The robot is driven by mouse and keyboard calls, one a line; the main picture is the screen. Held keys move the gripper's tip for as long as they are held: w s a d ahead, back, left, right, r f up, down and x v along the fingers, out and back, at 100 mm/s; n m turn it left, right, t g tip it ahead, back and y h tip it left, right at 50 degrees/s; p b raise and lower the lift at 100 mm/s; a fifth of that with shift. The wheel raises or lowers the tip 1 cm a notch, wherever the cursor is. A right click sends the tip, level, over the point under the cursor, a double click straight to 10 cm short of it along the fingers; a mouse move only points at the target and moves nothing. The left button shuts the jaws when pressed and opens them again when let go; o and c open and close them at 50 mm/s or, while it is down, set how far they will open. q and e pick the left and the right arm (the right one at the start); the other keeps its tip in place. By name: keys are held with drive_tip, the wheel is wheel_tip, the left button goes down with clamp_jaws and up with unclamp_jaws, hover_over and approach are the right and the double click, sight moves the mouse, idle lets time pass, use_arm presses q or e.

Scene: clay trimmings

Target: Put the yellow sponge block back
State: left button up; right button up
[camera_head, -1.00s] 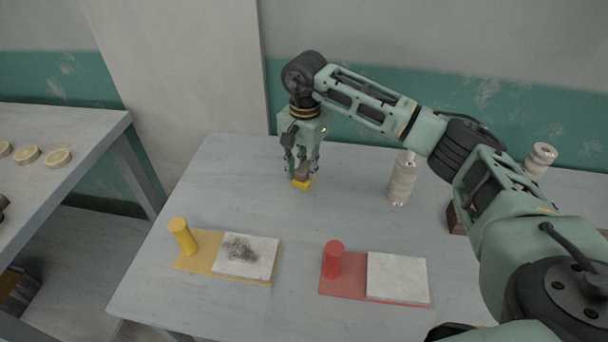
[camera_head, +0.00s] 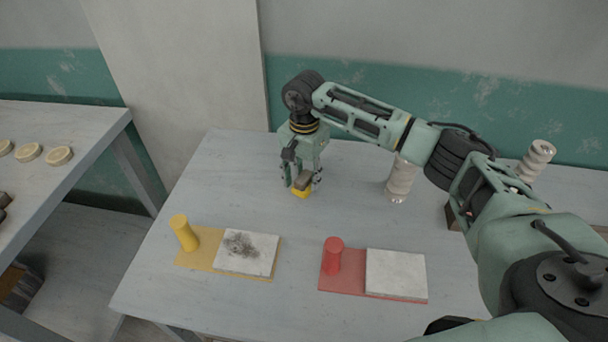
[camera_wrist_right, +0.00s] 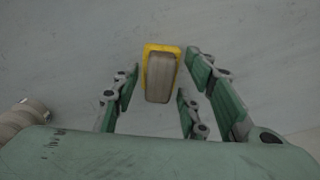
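The yellow sponge block (camera_head: 302,193) with a grey-brown top is at the back middle of the table, under my right gripper (camera_head: 303,180). In the right wrist view the block (camera_wrist_right: 162,75) lies between the fingers of the right gripper (camera_wrist_right: 160,88). The fingers are spread, with a gap visible on each side of the block. In the front left, a yellow mat (camera_head: 196,261) holds a yellow cylinder (camera_head: 184,233) and a white tile (camera_head: 256,265) with dark crumbs. My left gripper is not in view.
A red mat (camera_head: 328,283) with a red cylinder (camera_head: 333,256) and a clean white tile (camera_head: 396,274) is to the right. A pale ridged roller-like piece (camera_head: 401,178) stands behind it. A side table (camera_head: 85,135) with round discs is at left. The table middle is clear.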

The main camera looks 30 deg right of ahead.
sight(304, 176)
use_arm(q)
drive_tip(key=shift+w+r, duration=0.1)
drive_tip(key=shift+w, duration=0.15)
use_arm(e)
drive_tip(key=shift+r, duration=0.55)
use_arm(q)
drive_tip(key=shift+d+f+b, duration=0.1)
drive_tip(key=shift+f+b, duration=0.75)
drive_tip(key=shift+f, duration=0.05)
use_arm(e)
wheel_tip(304, 176, up, 11)
drive_tip(key=shift+r, duration=0.15)
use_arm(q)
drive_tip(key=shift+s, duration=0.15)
use_arm(e)
drive_tip(key=shift+s, duration=0.1)
